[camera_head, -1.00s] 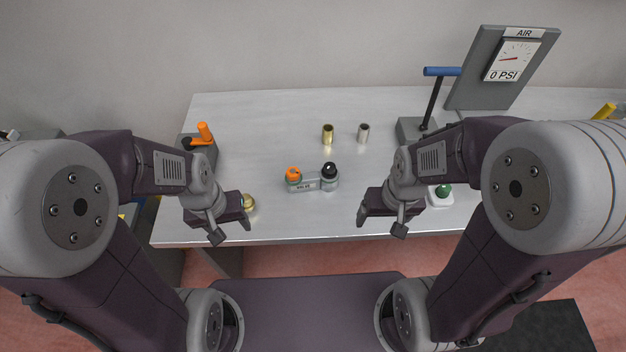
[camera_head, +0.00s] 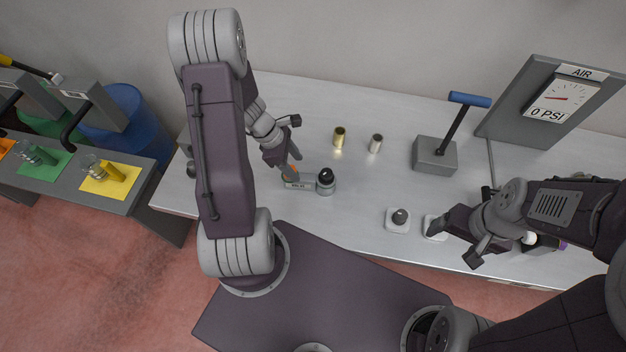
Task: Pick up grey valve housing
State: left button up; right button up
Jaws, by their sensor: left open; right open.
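The grey valve housing (camera_head: 299,185) lies near the middle of the light metal table (camera_head: 345,225), with a label on its front. A black-topped grey cylinder (camera_head: 326,182) stands at its right end. An orange part (camera_head: 291,172) at its left end is partly hidden by my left gripper. My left gripper (camera_head: 292,150) is open and over or just behind the housing's left end; I cannot tell whether it touches. My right gripper (camera_head: 456,249) is open and empty over the table's front right part, well away from the housing.
A brass sleeve (camera_head: 339,138) and a silver sleeve (camera_head: 376,143) stand behind the housing. A blue-handled lever pump (camera_head: 436,154) and an air gauge (camera_head: 557,98) stand at back right. A white pad with a dark knob (camera_head: 398,219) lies near the front edge.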

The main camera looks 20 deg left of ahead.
aim_at(310, 177)
pick_arm(q)
jog(key=x, duration=0.3)
jog(key=shift+w+d, duration=0.2)
jog(key=shift+d, duration=0.15)
jog(key=shift+w+d+f, duration=0.25)
jog(key=shift+w+f, duration=0.05)
jog(key=shift+w, duration=0.05)
jog(key=x, duration=0.2)
jog(key=b+x, duration=0.1)
jog(key=x, duration=0.1)
jog(key=shift+s, duration=0.3)
jog(key=shift+w+d+f, duration=0.2)
jog(key=shift+w+f, duration=0.1)
jog(key=shift+f, duration=0.05)
grip_shut()
